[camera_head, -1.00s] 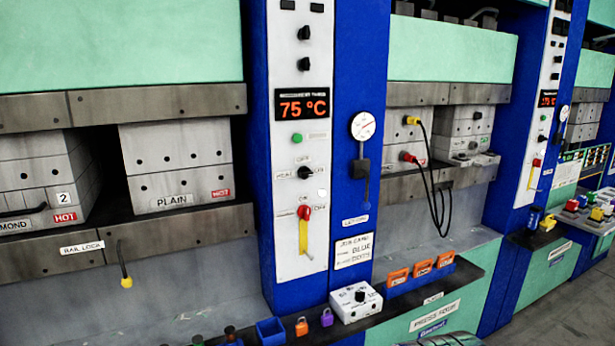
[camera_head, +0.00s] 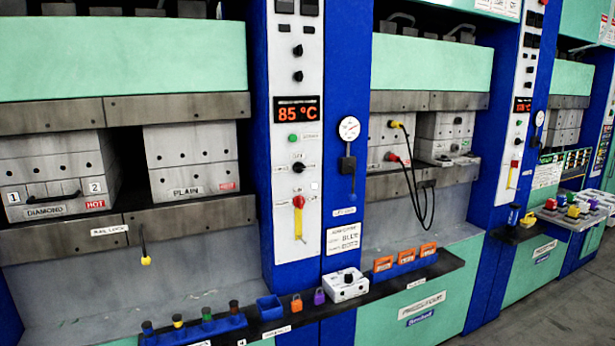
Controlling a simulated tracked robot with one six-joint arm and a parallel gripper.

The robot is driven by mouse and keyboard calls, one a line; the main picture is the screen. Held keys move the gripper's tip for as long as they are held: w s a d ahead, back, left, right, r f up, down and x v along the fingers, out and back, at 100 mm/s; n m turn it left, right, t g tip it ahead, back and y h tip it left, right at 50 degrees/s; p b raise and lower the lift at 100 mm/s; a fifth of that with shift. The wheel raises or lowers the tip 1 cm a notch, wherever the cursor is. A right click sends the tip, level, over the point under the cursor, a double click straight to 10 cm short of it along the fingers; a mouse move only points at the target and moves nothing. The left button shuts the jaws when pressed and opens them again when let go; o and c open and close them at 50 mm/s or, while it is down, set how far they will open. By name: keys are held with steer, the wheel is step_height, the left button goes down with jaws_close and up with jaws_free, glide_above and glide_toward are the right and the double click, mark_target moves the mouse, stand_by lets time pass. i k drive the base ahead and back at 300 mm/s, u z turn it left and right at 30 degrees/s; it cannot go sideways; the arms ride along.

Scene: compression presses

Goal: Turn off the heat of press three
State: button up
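A white control panel (camera_head: 296,80) stands in the middle on a blue column. Its red display (camera_head: 297,110) reads 85 °C. Below it are a green button (camera_head: 292,138), a black rotary knob (camera_head: 298,167) and a red and yellow lever (camera_head: 299,215). The lever's red end is at the top and its yellow part hangs down. The knob's small labels are too blurred to read. A press plate at lower right (camera_head: 425,309) has blurred lettering, so I cannot tell which press is number three. My gripper is out of view.
A second control panel (camera_head: 514,130) with its own display is farther right. A ledge holds a blue bin (camera_head: 270,307), padlocks (camera_head: 297,304), a white switch box (camera_head: 346,284) and orange locks (camera_head: 405,257). Cables (camera_head: 424,205) hang at the middle press. Floor (camera_head: 545,305) is clear at lower right.

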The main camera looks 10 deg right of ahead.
mark_target(299, 167)
steer(key=k, duration=0.75)
steer(key=u, duration=0.25)
steer(key=i, duration=0.65)
steer(key=u, duration=0.45)
steer(key=i, duration=1.65)
steer(key=z, duration=0.25)
